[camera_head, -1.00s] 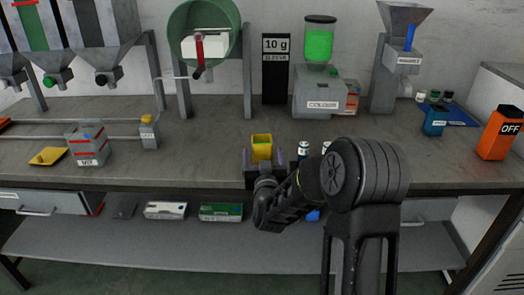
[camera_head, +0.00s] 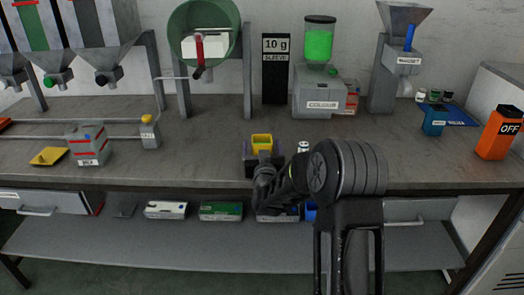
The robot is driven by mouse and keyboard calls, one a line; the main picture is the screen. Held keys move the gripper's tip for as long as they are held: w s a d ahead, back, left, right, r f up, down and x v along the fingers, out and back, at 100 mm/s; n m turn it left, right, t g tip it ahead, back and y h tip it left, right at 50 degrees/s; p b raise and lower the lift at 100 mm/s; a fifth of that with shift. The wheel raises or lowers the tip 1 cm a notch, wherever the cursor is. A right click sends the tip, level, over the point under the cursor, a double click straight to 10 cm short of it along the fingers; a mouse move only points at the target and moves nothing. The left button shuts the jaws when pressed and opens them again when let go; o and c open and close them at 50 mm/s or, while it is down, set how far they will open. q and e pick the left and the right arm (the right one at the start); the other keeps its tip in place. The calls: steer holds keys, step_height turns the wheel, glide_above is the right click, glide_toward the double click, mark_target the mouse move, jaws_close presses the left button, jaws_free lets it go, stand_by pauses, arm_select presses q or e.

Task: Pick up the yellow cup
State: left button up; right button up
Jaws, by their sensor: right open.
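The yellow cup (camera_head: 262,140) stands upright on the grey worktop (camera_head: 215,150), near its front edge. My right gripper (camera_head: 263,153) is at the cup, its fingers open with one on each side. Its dark body hides the lower part of the cup, and I cannot tell whether the fingers touch it. My left gripper is not in view.
A grey and red box (camera_head: 88,146) and a yellow scoop-like tray (camera_head: 49,156) are at left. The dispenser labelled COLOUR (camera_head: 320,95) stands behind. The worktop left of the cup is clear.

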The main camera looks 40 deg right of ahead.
steer(key=shift+c, duration=0.3)
steer(key=c, duration=1.4)
step_height(320, 180, up, 10)
steer(key=shift+p, duration=0.5)
